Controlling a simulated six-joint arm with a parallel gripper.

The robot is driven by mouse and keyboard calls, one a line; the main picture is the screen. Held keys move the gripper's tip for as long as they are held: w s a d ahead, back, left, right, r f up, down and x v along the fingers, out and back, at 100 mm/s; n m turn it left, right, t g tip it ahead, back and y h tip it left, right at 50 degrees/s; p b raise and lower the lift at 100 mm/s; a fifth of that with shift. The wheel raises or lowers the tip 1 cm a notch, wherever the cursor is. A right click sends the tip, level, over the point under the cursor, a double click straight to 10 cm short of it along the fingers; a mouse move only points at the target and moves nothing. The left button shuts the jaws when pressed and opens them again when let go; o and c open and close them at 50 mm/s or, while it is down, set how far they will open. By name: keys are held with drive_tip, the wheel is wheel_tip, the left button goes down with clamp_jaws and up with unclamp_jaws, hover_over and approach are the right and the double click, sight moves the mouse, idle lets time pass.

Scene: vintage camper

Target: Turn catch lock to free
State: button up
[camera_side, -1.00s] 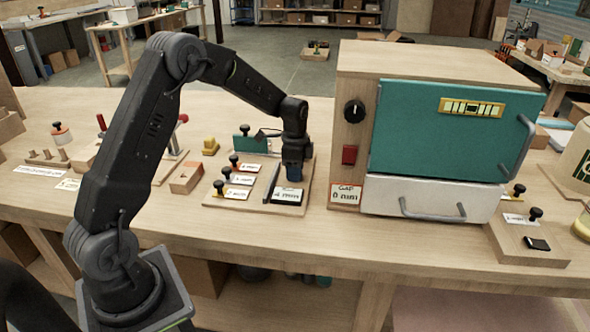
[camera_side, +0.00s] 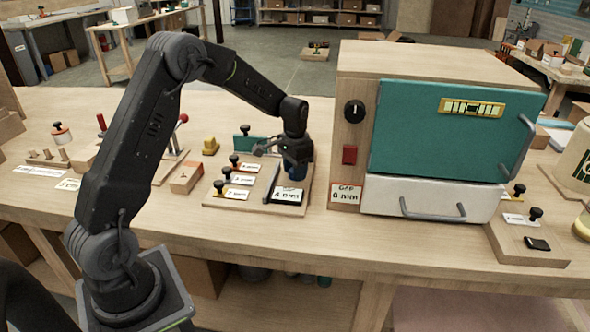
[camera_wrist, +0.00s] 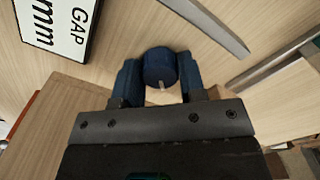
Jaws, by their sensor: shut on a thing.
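A round dark blue knob (camera_wrist: 160,67) with a small pale mark stands between the blue fingertips of my gripper (camera_wrist: 159,82) in the wrist view. My gripper is shut on this knob. In the side view my gripper (camera_side: 296,168) points down at the right part of a wooden board (camera_side: 253,207), with blue showing at its tip. I cannot read a lock or free marking on the knob. A black-framed label reading "GAP 4 mm" (camera_side: 288,196) lies in front of it, and a grey metal bar (camera_side: 271,182) stands to its left.
A teal-door cabinet (camera_side: 440,130) with a white drawer (camera_side: 430,200) stands close on the right, with a "GAP 0 mm" label (camera_side: 345,193). Black-knobbed pieces with white labels (camera_side: 237,180) sit left of the bar. A yellow block (camera_side: 210,145) stands behind left.

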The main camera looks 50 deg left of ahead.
drive_tip(key=n, duration=0.4)
drive_tip(key=shift+w+n, duration=0.1)
drive_tip(key=shift+n, duration=0.2)
drive_tip(key=n, duration=0.4)
drive_tip(key=shift+n, duration=0.3)
drive_tip(key=o, duration=0.9)
wheel_tip(320, 180, up, 14)
drive_tip(key=shift+f, duration=0.1)
idle(0.4)
